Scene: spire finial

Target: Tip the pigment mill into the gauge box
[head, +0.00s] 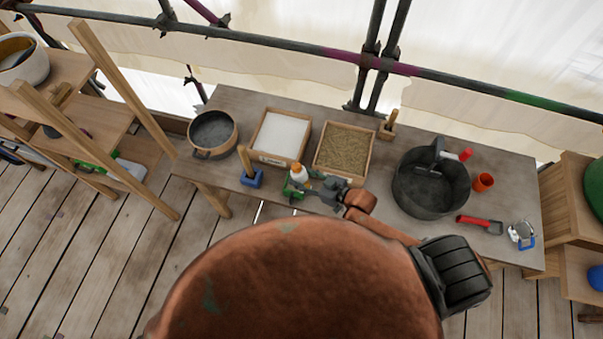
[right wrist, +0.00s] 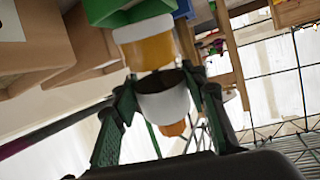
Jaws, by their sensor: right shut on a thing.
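The pigment mill (head: 298,175), white and orange, stands by the front edge of the workbench. In the right wrist view the mill (right wrist: 160,103) shows upside down, with a white part, an orange part and a dark gap. My right gripper (head: 312,186) is shut on it, with one green finger on each side in the wrist view (right wrist: 163,100). A green part (right wrist: 115,8) lies at the mill's lower end. Two wooden boxes stand behind it, one with white powder (head: 303,154) and one with sand (head: 317,167); I cannot tell which is the gauge box. My left gripper is out of view.
A blue block with a wooden handle (head: 251,180) stands left of the mill, and a round pan (head: 213,133) farther left. Scaffold poles run behind.

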